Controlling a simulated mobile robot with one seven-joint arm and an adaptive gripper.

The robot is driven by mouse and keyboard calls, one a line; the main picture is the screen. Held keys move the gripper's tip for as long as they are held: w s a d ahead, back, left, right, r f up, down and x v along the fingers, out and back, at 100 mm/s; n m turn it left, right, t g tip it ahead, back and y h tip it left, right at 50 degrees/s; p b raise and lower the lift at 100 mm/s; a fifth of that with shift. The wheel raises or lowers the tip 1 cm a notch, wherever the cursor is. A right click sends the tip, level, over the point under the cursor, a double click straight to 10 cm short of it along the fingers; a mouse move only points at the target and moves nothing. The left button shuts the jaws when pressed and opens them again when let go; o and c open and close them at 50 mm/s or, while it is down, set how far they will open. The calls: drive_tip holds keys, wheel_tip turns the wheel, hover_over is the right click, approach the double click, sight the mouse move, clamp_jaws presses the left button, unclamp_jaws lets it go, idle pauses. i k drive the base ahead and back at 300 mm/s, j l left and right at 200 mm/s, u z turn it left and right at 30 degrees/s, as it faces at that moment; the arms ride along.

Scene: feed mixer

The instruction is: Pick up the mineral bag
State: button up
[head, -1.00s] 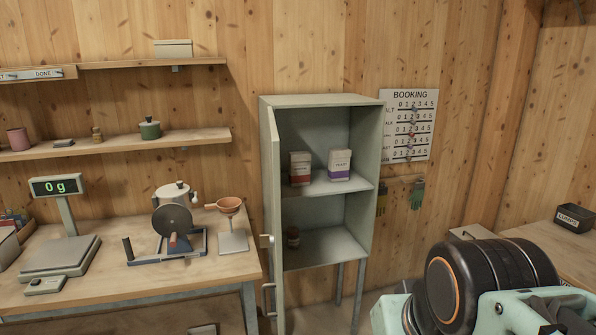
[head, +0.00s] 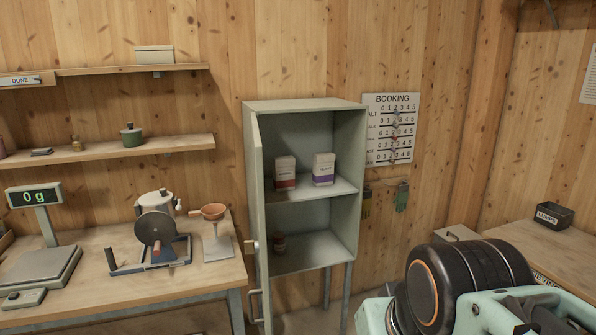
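Two small box-shaped bags stand on the upper shelf of the open grey-green cabinet (head: 305,106). The left one is a white and red bag (head: 285,173); the right one is a white and purple bag (head: 323,169). Their labels are too small for me to tell surely which is the mineral bag. My arm shows at the lower right, apart from the cabinet. My gripper is outside the picture.
The cabinet door (head: 258,225) stands open on the left. A left bench (head: 190,278) carries a scale (head: 40,270) reading 0 g, a slicer-like device (head: 155,240) and a funnel stand (head: 217,240). A right bench (head: 540,250) holds a black bin (head: 553,215).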

sight(284, 166)
drive_tip(key=i+u, duration=0.1)
drive_tip(key=u, duration=0.3)
drive_tip(key=l+u, duration=0.15)
drive_tip(key=u, duration=0.3)
drive_tip(key=i+l+u, duration=0.1)
drive_tip(key=u, duration=0.3)
drive_tip(key=i+l+u, duration=0.1)
drive_tip(key=l+u, duration=0.15)
drive_tip(key=i+l+u, duration=0.1)
drive_tip(key=l+u, duration=0.15)
drive_tip(key=l, duration=0.25)
drive_tip(key=l+u, duration=0.3)
drive_tip(key=l, duration=2.05)
drive_tip(key=i+l+u, duration=0.1)
drive_tip(key=i+l, duration=0.1)
drive_tip(key=l, duration=0.05)
